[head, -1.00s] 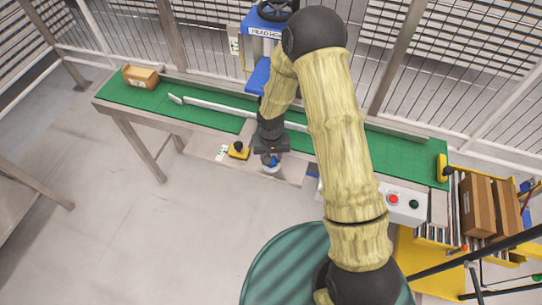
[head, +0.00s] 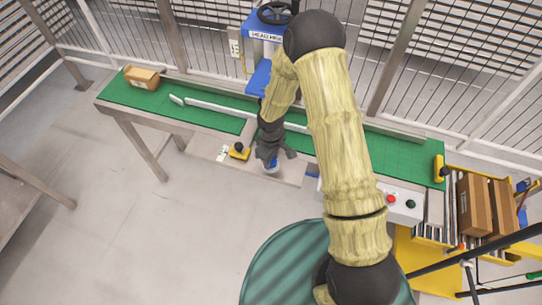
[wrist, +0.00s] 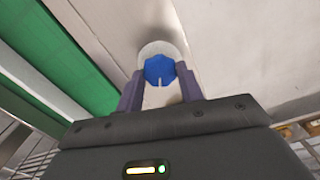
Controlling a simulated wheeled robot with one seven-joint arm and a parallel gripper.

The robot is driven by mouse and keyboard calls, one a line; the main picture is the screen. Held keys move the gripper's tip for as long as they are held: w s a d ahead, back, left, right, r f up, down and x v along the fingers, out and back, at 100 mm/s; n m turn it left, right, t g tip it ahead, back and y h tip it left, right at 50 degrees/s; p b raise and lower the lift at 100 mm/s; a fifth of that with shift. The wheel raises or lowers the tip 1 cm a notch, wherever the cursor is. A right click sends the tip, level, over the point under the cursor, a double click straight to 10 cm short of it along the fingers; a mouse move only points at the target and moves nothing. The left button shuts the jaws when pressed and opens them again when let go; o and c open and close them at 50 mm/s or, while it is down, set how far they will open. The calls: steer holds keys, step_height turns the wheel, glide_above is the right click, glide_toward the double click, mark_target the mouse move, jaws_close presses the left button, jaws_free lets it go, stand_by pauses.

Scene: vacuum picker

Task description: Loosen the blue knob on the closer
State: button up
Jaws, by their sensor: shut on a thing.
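The blue knob (wrist: 159,70) sits on a round pale base (wrist: 163,48) on the grey plate in the wrist view. A white mark shows on its near side. My gripper (wrist: 160,88) has one finger on each side of the knob and is shut on it. In the head view the knob (head: 271,168) is a small blue spot just below my gripper (head: 271,163), at the front edge of the conveyor. The arm hides part of the closer there.
A yellow block with a black knob (head: 239,151) is just left of my gripper. A control box with a red button (head: 391,199) is to the right. A carton (head: 141,77) lies on the green belt (head: 205,119). More cartons (head: 474,205) stand at the right.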

steer(key=n, duration=0.2)
steer(key=n+p, duration=0.1)
steer(key=n, duration=0.2)
steer(key=shift+w+a+r+n, duration=0.1)
steer(key=shift+w+r+n, duration=0.1)
steer(key=shift+n, duration=0.1)
steer(key=n+p, duration=0.2)
steer(key=n, duration=0.3)
steer(key=shift+s+n, duration=0.1)
steer(key=shift+n, duration=0.2)
steer(key=shift+f, duration=0.1)
steer(key=o, duration=1)
steer(key=shift+s, duration=0.1)
step_height(320, 180, up, 17)
steer(key=p, duration=0.1)
steer(key=shift+r+p, duration=0.2)
steer(key=shift+p, duration=0.1)
